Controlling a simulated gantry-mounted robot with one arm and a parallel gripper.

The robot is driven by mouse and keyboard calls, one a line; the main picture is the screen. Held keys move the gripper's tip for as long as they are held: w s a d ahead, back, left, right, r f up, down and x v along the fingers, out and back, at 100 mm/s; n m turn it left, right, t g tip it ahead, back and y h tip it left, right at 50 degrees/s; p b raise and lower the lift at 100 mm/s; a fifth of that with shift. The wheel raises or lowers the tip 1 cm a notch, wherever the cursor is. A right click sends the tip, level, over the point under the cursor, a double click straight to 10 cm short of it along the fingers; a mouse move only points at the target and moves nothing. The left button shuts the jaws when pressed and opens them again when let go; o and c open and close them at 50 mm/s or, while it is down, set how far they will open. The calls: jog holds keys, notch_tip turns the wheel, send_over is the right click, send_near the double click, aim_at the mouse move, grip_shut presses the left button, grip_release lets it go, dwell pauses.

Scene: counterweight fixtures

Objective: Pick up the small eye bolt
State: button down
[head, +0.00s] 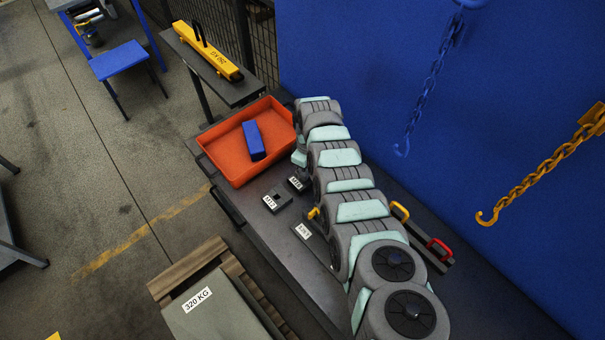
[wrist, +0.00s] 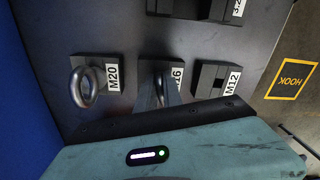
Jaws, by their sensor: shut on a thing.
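In the wrist view my gripper (wrist: 160,92) points at the middle block (wrist: 155,67), whose label is partly covered. The jaws are closed on what looks like a grey metal eye bolt, mostly hidden by the fingers; I cannot tell whether it is still seated in that block. To its right the block labelled M12 (wrist: 208,79) shows a dark recess and no ring. To its left the block labelled M20 (wrist: 112,78) carries a larger grey eye bolt (wrist: 82,87). In the head view the M12 block (head: 277,201) and M16 block (head: 296,184) show, while my arm hides the gripper.
An orange tray (head: 231,166) holding a blue block (head: 253,140) sits at the bench's far end. Yellow (head: 400,211) and red (head: 441,247) handles stand beside my arm. Blue (head: 421,105) and orange (head: 540,172) hook chains hang at right. A 320 KG plate (head: 222,312) lies below the bench.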

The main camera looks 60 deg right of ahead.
jog(key=shift+a, duration=0.1)
dwell(0.3)
notch_tip(320, 180, up, 20)
jog(key=p, duration=0.4)
jog(key=shift+p, duration=0.4)
dwell(0.5)
